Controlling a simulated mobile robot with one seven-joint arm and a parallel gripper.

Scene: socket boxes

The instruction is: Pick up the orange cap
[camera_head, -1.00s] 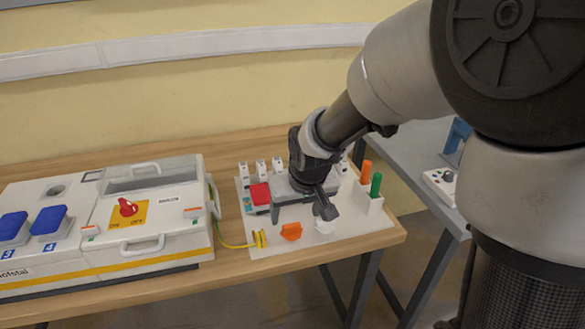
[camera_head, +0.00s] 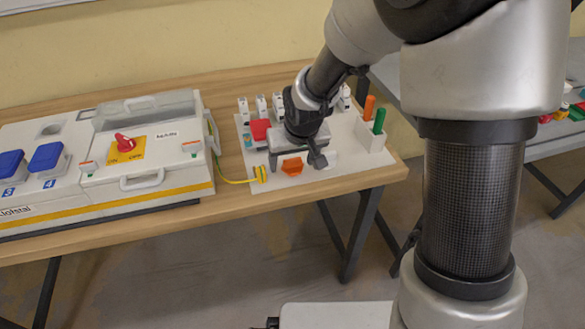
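The orange cap (camera_head: 292,166) is a small orange piece on the white board (camera_head: 345,168), near its front edge. My gripper (camera_head: 296,165) is over the board with its two dark fingers spread apart. In the picture, one finger lies left of the cap and the other right of it. The gripper is open and nothing is held. I cannot tell how far the fingertips are above the board or whether they touch the cap. The gripper body hides part of the board behind the cap.
A red block (camera_head: 260,129) and a yellow plug (camera_head: 260,174) with a cable are left of the gripper. An orange handle (camera_head: 369,108) and green handle (camera_head: 379,120) stand in a white holder at right. White sockets line the back. A large box (camera_head: 105,150) stands left.

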